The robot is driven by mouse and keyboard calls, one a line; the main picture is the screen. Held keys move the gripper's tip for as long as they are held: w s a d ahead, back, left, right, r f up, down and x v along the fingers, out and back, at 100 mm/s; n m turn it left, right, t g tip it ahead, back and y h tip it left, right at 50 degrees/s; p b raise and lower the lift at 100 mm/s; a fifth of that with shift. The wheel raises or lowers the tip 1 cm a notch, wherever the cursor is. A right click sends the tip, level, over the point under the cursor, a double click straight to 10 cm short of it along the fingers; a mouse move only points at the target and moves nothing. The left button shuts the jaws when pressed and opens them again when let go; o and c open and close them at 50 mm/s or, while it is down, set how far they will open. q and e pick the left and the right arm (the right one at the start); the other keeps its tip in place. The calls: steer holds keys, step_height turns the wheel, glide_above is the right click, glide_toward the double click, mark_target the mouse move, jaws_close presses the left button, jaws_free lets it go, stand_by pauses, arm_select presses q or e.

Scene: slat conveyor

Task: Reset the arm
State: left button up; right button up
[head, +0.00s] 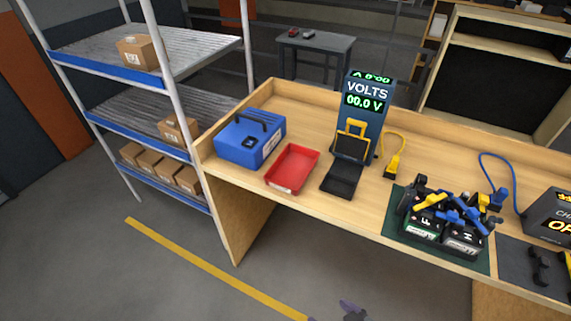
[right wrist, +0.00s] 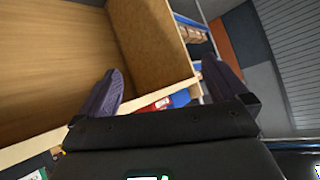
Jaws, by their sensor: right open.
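My right gripper (right wrist: 162,78) is open in the right wrist view, with its two purple fingers spread wide and nothing between them. A small purple part of a gripper (head: 351,309) shows at the bottom edge of the head view, in front of the bench and over the floor; I take it to be the right one. It is apart from everything on the bench. The rest of that arm is out of the head view. My left gripper is not visible.
The wooden bench (head: 238,177) carries a blue case (head: 238,149), a red tray (head: 291,187), a volt meter (head: 367,122), clustered batteries (head: 463,241) on a green mat (head: 396,227), and a charger (head: 551,214). A shelf rack (head: 171,103) stands left. The floor ahead is clear.

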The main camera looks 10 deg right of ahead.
steer(key=s+d+r+g+h, duration=0.1)
steer(key=s+d+g+h, duration=0.4)
steer(key=s, duration=0.3)
step_height(320, 180, up, 28)
steer(key=g+p, duration=0.1)
steer(key=p, duration=2.6)
steer(key=shift+a+f+y+p, duration=0.15)
steer(key=shift+f+y+p, duration=0.05)
steer(key=shift+y+p, duration=0.2)
steer(key=shift+s, duration=0.1)
